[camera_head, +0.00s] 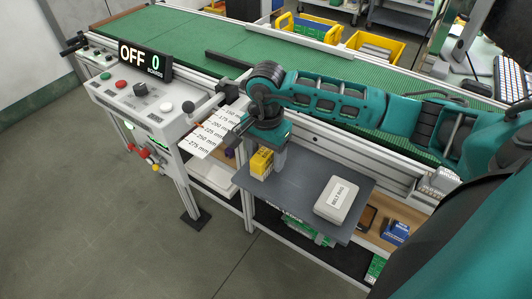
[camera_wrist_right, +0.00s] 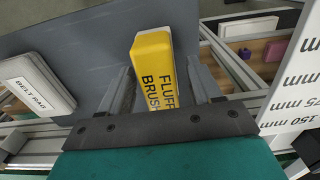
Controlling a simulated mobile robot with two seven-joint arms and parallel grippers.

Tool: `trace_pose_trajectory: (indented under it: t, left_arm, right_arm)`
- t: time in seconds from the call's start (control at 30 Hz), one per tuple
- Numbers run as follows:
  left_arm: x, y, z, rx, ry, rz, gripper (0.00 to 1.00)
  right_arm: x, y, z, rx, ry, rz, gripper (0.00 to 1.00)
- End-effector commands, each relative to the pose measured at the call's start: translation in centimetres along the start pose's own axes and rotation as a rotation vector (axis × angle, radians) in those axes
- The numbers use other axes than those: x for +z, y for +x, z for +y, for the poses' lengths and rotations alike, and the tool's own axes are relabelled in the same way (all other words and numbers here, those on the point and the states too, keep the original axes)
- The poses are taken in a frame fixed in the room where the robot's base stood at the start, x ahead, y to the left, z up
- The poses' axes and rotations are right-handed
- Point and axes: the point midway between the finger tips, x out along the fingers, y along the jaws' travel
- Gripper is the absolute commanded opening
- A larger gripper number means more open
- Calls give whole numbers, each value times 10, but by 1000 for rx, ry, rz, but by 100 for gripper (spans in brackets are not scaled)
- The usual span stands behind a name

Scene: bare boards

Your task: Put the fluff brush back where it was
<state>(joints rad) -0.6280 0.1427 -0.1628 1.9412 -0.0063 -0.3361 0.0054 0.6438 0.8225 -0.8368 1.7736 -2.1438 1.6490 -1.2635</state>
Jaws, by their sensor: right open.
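The fluff brush (camera_head: 261,163), a yellow block with black lettering, sits on a grey shelf (camera_head: 300,190) near its left end. It also shows in the right wrist view (camera_wrist_right: 152,60). My right gripper (camera_head: 270,160) is over it from above, partly hiding it in the head view. In the wrist view the right gripper's fingers (camera_wrist_right: 162,80) are apart, one on each side of the brush. Gaps show beside the brush, and I cannot tell whether either finger touches it. My left gripper is not in view.
A pale box labelled belt rag (camera_head: 338,199) lies on the same shelf, to the right. A white sheet with millimetre marks (camera_head: 212,135) stands left of the gripper. A control panel (camera_head: 140,100) with an OFF display and the green conveyor (camera_head: 190,42) are close by.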

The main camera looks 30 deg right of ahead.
Motion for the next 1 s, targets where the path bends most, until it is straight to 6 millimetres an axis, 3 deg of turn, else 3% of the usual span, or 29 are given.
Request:
trace_pose_trajectory:
  t: [0.17,0.4,0.6,1.0]
  left_arm:
    - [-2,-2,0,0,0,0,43]
    - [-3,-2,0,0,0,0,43]
    - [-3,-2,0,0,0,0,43]
    - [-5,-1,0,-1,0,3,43]
  right_arm:
    - [-1,-24,-1,-5,0,2,64]
    - [-1,-78,-1,-6,-1,3,64]
    - [-1,-110,-1,-4,0,1,64]
    - [0,-122,0,-1,1,0,64]
